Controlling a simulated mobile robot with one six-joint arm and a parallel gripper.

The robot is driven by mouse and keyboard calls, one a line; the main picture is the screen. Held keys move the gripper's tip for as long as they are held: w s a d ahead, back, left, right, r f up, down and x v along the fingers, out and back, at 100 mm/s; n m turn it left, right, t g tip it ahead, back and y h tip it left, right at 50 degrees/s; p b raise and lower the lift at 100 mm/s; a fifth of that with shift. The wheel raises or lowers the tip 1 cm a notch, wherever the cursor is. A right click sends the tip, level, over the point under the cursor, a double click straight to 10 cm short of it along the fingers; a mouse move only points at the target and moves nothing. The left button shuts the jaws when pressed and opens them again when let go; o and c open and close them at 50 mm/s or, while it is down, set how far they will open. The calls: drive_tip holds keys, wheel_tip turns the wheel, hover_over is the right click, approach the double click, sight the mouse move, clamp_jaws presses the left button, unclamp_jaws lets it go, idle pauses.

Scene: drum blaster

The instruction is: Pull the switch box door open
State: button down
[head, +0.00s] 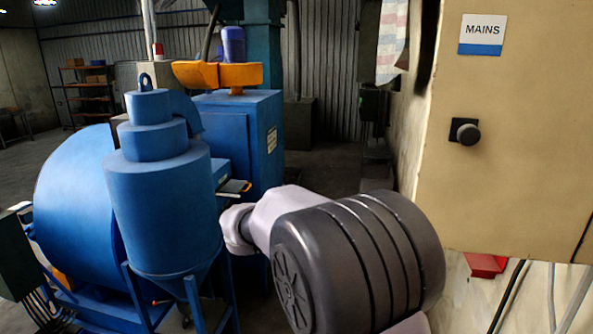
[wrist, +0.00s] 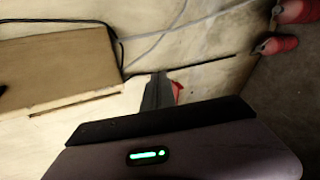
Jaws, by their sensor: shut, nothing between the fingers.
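The switch box (head: 515,215) is a beige panel at the right of the head view, with a "MAINS" label (head: 482,35) and a dark round knob (head: 466,132) on its face. Its door looks shut from here. The box also shows tilted at the left of the wrist view (wrist: 65,65), with a bit of the dark knob (wrist: 2,89) at the picture's left edge. My gripper (wrist: 158,90) shows in the wrist view as dark fingers close together, shut and empty. It is beside the box and apart from the knob.
Cables (wrist: 165,38) run along the pale wall by the box. Red fittings (wrist: 275,45) show at the wrist view's upper right, and a red piece (head: 486,264) sits below the box. A large blue machine (head: 160,200) stands at the left, with my arm between it and the box.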

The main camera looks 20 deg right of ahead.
drive_tip(key=w+r+m+h+p, duration=0.1)
drive_tip(key=w+r+h+p, duration=0.4)
drive_tip(key=w+r, duration=0.25)
drive_tip(key=s+d+p, duration=0.1)
drive_tip(key=s+d, duration=0.4)
drive_tip(key=d, duration=0.1)
drive_tip(key=shift+d+f+p, duration=0.3)
drive_tip(key=shift+f+p, duration=0.1)
drive_tip(key=shift+f, duration=0.05)
drive_tip(key=shift+s, duration=0.1)
